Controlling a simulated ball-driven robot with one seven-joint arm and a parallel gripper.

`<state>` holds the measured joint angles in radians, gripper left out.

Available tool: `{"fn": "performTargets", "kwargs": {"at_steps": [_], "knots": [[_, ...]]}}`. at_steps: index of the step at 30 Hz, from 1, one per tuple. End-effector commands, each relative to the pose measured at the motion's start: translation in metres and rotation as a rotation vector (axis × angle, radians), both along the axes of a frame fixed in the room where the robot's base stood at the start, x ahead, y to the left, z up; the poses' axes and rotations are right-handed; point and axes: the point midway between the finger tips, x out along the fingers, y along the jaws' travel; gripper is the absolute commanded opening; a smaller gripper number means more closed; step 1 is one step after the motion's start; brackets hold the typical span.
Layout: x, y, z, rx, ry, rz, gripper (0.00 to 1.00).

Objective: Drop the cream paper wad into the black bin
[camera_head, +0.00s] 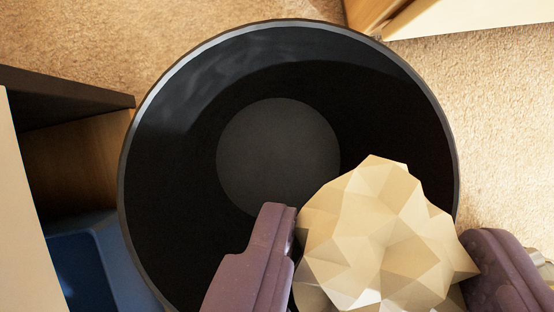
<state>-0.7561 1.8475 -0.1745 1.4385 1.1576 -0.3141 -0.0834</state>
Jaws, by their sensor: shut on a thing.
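The cream paper wad (378,238) is a faceted, crumpled ball at the lower right of the view. My gripper (375,245) is shut on it, with one purple finger at its left and one at its right. The black bin (165,115) is round and open, seen from above, with a grey rim. Its dark floor shows as a lighter disc, and no object shows on the part in view. The wad and left finger overlap the bin's lower right opening in the picture and hide part of it. The wad's height above the rim is hard to tell.
Beige carpet (500,130) surrounds the bin. At left stands a dark-topped wooden piece of furniture (75,165), with a blue object (90,265) below it close to the bin. A pale-topped wooden piece (460,15) is at the upper right, close to the rim.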

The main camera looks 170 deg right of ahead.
Motion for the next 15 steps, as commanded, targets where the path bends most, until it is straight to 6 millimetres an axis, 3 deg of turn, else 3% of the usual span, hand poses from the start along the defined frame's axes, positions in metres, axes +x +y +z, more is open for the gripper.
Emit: {"fn": "performTargets", "kwargs": {"at_steps": [3,12,13,15], "knots": [[-0.0002,-0.0001,-0.0163,0.000,0.000,0.001,0.28],[0.0003,0.0002,-0.0178,0.000,0.000,0.000,0.28],[0.0003,0.0002,-0.0178,0.000,0.000,0.000,0.60],[0.0002,0.0001,-0.0177,0.000,0.000,0.000,0.76]]}}
